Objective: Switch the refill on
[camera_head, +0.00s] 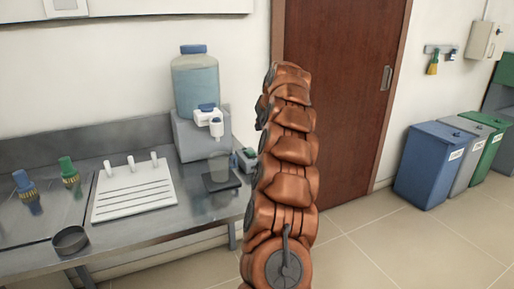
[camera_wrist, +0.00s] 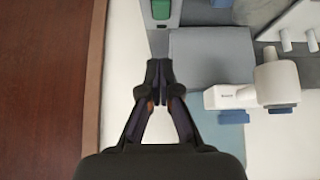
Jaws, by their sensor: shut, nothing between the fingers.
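A small grey box with a green button (camera_head: 249,153) sits at the right end of the bench, partly behind my arm. The green button (camera_wrist: 161,9) also shows at the top edge of the wrist view. My gripper (camera_wrist: 159,76) is shut and empty, apart from the button and below it in that view, beside a grey block (camera_wrist: 210,57). A blue-capped water container (camera_head: 196,85) stands on a grey stand (camera_head: 190,138). Its white tap (camera_head: 213,117) also shows in the wrist view (camera_wrist: 275,84).
A clear beaker (camera_head: 219,165) stands on a dark plate (camera_head: 221,183) below the tap. A white pegged board (camera_head: 133,192), a round metal dish (camera_head: 70,240) and two brushes occupy the bench. A brown door (camera_head: 345,95) and several bins stand at the right. Floor is clear there.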

